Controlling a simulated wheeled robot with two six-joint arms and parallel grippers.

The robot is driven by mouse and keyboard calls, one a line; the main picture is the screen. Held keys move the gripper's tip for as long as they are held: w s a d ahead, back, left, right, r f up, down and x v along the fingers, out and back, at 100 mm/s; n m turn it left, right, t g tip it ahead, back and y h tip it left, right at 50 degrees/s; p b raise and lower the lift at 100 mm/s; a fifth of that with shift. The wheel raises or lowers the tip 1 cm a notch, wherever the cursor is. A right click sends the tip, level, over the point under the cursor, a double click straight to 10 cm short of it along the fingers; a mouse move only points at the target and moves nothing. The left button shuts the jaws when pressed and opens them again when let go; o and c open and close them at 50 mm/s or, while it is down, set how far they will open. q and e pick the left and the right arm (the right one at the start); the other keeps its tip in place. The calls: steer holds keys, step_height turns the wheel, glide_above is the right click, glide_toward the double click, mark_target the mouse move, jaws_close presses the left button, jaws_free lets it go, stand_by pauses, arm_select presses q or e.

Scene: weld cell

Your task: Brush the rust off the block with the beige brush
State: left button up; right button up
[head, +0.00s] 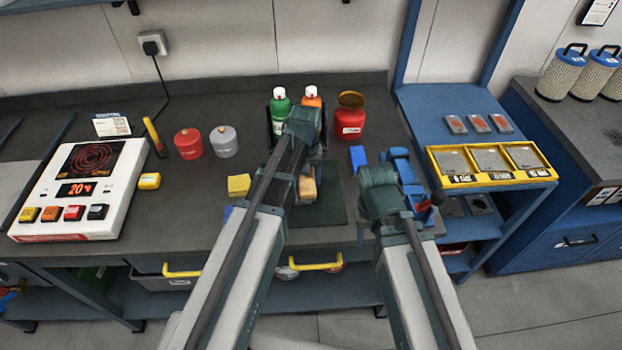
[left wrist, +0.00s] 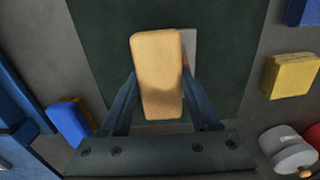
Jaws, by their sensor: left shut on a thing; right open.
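The beige brush (head: 307,187) is held between the fingers of my left gripper (head: 298,180), over the dark green mat (head: 325,213). In the left wrist view the brush (left wrist: 157,75) fills the space between the two fingers of the left gripper (left wrist: 160,85). A pale grey piece, apparently the block (left wrist: 190,45), shows behind the brush on the mat. Most of it is hidden, and I cannot make out rust or whether the brush touches it. My right gripper (head: 380,190) is open, near the blue vise-like tool, with its fingertips largely hidden.
A yellow block (head: 239,185) and a small blue block (head: 357,157) lie either side of the mat. The blue vise-like tool (head: 402,172) is to the right. Green (head: 280,107) and orange-red bottles and a red can (head: 349,122) stand behind. A hot plate (head: 82,185) is at left.

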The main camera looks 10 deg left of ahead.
arm_select(q)
steer(key=shift+s+a, duration=0.3)
steer(key=shift+a, duration=0.65)
steer(key=shift+s+a, duration=0.2)
steer(key=shift+a, duration=0.6)
steer(key=shift+s+a, duration=0.2)
steer(key=shift+a, duration=0.55)
steer(key=shift+w+f, duration=0.1)
steer(key=shift+d, duration=0.1)
steer(key=shift+w+d, duration=0.25)
steer(key=shift+d, duration=0.55)
steer(key=shift+w+d, duration=0.2)
steer(key=shift+d, duration=0.55)
